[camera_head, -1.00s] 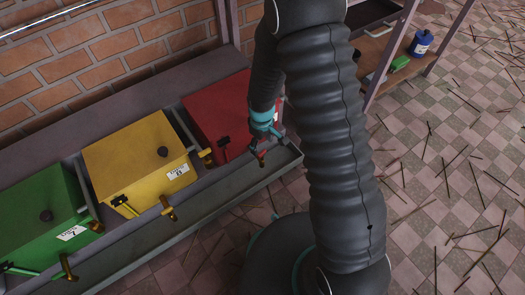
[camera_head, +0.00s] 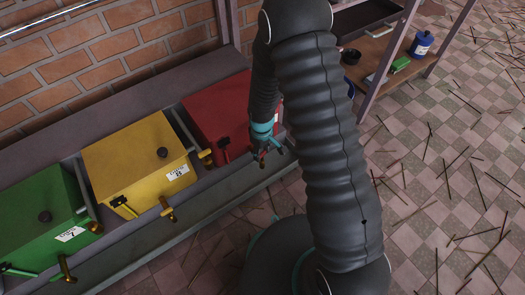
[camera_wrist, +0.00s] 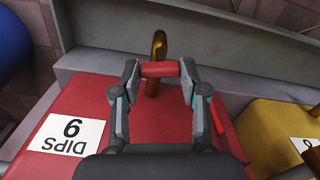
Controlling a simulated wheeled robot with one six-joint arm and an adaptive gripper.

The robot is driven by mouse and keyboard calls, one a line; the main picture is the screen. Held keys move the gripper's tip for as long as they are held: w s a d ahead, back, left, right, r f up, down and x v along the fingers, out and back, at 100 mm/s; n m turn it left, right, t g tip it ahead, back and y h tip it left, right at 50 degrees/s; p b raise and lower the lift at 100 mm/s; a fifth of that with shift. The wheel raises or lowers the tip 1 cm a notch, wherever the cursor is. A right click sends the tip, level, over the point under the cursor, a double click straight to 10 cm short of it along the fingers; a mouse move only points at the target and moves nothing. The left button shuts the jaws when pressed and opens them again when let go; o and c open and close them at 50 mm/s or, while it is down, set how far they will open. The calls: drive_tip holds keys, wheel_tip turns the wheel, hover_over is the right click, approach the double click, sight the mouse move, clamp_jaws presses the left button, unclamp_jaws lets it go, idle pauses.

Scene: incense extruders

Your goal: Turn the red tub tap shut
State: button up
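The fingers are partly closed and appear to touch both bar ends. In the head view my gripper (camera_head: 268,153) is at the tub's front right and mostly hides the tap.
A yellow tub (camera_head: 130,150) and a green tub (camera_head: 40,215) stand to the left, with their own taps. A grey trough edge (camera_head: 200,205) runs along the front. A shelf with a blue bottle (camera_head: 421,43) is at the upper right. Thin sticks litter the tiled floor.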

sight(262, 153)
drive_tip(key=shift+w+m+b, duration=0.1)
drive_tip(key=shift+m+b, duration=0.25)
drive_tip(key=shift+m, duration=1.05)
drive_tip(key=o, duration=1.1)
drive_tip(key=shift+d, duration=0.15)
drive_tip(key=shift+o, duration=0.2)
drive_tip(key=shift+r, duration=0.1)
wheel_tip(262, 153, up, 12)
